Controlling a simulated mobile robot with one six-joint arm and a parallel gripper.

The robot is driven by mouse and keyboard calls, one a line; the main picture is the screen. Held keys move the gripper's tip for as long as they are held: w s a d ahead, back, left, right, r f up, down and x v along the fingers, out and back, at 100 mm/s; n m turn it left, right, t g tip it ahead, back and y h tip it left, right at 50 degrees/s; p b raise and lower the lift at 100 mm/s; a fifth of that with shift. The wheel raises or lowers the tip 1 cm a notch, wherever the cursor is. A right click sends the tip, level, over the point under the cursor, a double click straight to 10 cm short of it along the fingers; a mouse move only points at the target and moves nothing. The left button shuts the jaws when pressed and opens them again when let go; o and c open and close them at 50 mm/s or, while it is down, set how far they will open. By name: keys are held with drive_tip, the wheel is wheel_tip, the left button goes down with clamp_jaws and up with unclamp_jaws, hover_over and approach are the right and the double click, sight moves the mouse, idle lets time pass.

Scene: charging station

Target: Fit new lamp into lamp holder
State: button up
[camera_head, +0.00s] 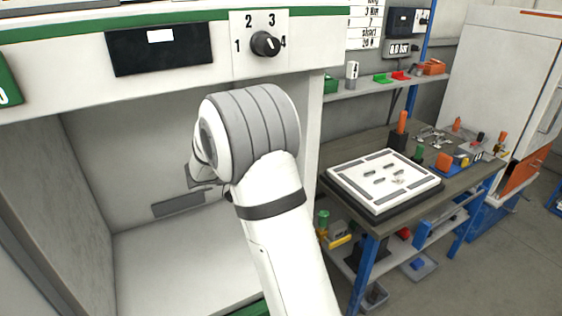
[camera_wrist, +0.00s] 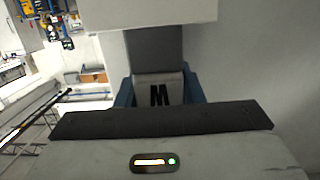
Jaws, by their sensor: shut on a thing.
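In the wrist view, my gripper (camera_wrist: 160,88) has blue fingers on both sides of a pale block marked with a black M (camera_wrist: 158,91), and it is shut on it. The block may be the new lamp, but its far end is hidden. A dark grey surface (camera_wrist: 153,48) lies right beyond it; I cannot tell whether they touch or whether this is the lamp holder. In the head view, my arm's white wrist hides most of the gripper, in front of the open bay of a white cabinet (camera_head: 95,90). A grey plate (camera_head: 178,205) is on the bay's back wall.
Above the bay are a black panel (camera_head: 160,48) and a black dial (camera_head: 265,43) numbered 1 to 4. At right, a workbench (camera_head: 455,178) carries a white board (camera_head: 382,184) and tools. A shelf (camera_head: 385,85) hangs behind it. Floor is free at the lower right.

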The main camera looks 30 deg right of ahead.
drive_tip(key=shift+f, duration=0.6)
drive_tip(key=o, duration=1.1)
drive_tip(key=shift+r, duration=0.1)
drive_tip(key=shift+a, duration=0.1)
drive_tip(key=a+r+b, duration=0.1)
drive_tip(key=a, duration=0.6)
drive_tip(key=shift+a+b, duration=0.3)
drive_tip(key=shift+s, duration=0.2)
